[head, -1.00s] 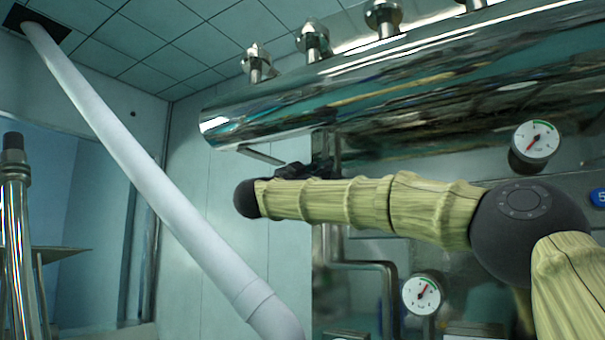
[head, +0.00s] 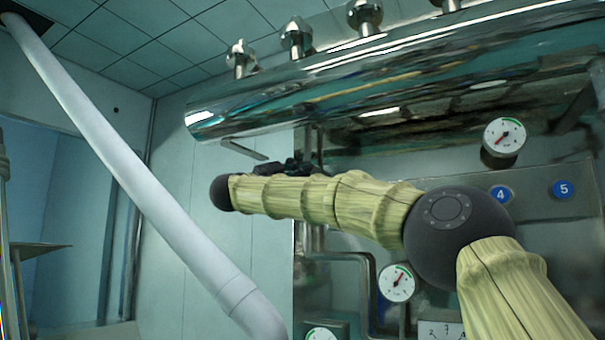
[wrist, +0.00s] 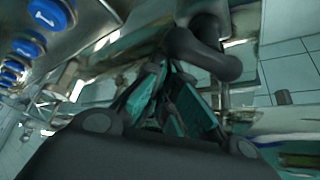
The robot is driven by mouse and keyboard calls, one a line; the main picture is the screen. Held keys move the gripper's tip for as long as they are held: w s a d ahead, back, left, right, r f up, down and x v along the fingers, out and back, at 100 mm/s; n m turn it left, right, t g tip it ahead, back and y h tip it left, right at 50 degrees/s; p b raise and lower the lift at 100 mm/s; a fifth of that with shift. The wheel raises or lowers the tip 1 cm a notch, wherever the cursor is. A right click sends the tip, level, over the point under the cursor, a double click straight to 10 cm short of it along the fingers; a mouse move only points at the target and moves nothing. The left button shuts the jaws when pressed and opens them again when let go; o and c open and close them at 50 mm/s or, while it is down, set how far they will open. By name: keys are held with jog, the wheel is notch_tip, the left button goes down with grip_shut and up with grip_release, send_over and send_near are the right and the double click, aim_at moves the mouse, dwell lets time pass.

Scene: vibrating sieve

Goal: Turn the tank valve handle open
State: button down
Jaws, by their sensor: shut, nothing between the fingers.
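In the wrist view my gripper (wrist: 168,78) points away from the camera, with its dark fingers and teal pads close together and nothing held. A dark grey, bent, rounded bar (wrist: 207,52) lies just beyond and to the right of the fingertips. It may be the tank valve handle, but I cannot tell for sure, nor whether the fingers touch it. In the head view my arm reaches left below the shiny horizontal tank (head: 350,85). Dark parts show just behind the arm's far end, and the fingertips cannot be made out there.
Several round blue numbered buttons line the panel, including 4 (head: 501,194) and 5 (head: 563,189). An upper gauge (head: 504,136) and a lower gauge (head: 397,282) are near my arm. A thick white slanting pipe (head: 140,175) stands to the left.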

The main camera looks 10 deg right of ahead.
jog(key=shift+w+a+f+b, duration=0.15)
jog(key=shift+a+f+b, duration=0.1)
jog(key=shift+f, duration=0.1)
jog(key=shift+w+a+f+b, duration=0.1)
jog(key=shift+w+f+b, duration=0.1)
jog(key=shift+f, duration=0.15)
jog(key=shift+w+a+f, duration=0.1)
jog(key=shift+f, duration=0.1)
dwell(0.4)
